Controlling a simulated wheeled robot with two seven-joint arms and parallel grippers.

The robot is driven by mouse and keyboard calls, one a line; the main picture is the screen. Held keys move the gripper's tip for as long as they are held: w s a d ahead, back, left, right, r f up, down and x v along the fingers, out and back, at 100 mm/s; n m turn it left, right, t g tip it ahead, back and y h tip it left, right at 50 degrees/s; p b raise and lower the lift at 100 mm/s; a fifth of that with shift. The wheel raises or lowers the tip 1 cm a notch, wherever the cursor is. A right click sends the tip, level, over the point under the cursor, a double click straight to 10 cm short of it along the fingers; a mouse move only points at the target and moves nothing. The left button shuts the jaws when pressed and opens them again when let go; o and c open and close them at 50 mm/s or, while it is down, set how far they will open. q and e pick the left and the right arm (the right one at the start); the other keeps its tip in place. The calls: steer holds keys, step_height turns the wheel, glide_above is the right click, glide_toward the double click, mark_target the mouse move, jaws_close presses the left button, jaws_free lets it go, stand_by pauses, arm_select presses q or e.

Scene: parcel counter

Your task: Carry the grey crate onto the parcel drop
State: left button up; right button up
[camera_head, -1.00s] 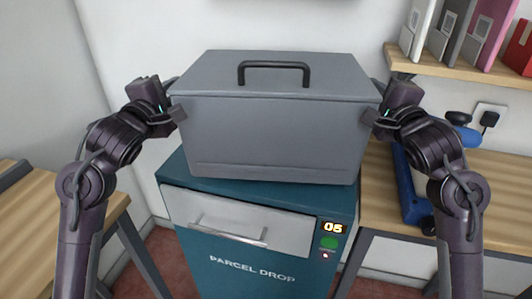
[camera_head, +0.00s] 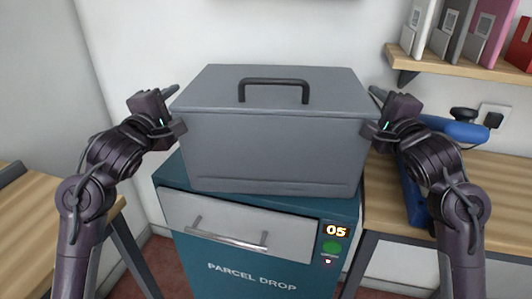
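The grey crate (camera_head: 275,150), closed with a black handle (camera_head: 274,82) on its lid, stands upright and level on top of the teal parcel drop (camera_head: 265,270). Its base appears to rest on the top surface. My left gripper (camera_head: 173,108) is at the crate's left side, its two fingers spread apart, one toward the back and one near the front corner. My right gripper (camera_head: 374,111) is at the right side with its fingers also spread. Whether the fingertips still touch the crate's sides is hard to tell.
A wooden table (camera_head: 30,220) stands at the left. At the right is a wooden counter (camera_head: 490,190) with a blue object (camera_head: 412,195) on it, near my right arm. A shelf (camera_head: 475,62) with binders is above. The parcel drop's display (camera_head: 336,231) reads 05.

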arm_select(q)
steer(key=shift+s, duration=0.1)
arm_select(e)
steer(key=shift+s, duration=0.1)
steer(key=shift+s+d, duration=0.1)
steer(key=shift+s, duration=0.1)
arm_select(q)
steer(key=s+a, duration=0.2)
steer(key=s, duration=0.9)
steer(key=shift+s+a+f, duration=0.15)
steer(key=shift+s+a, duration=0.05)
steer(key=shift+s, duration=0.1)
arm_select(e)
steer(key=v, duration=1.1)
steer(key=shift+s, duration=0.25)
arm_select(q)
steer(key=shift+f, duration=0.1)
arm_select(e)
steer(key=shift+f, duration=0.1)
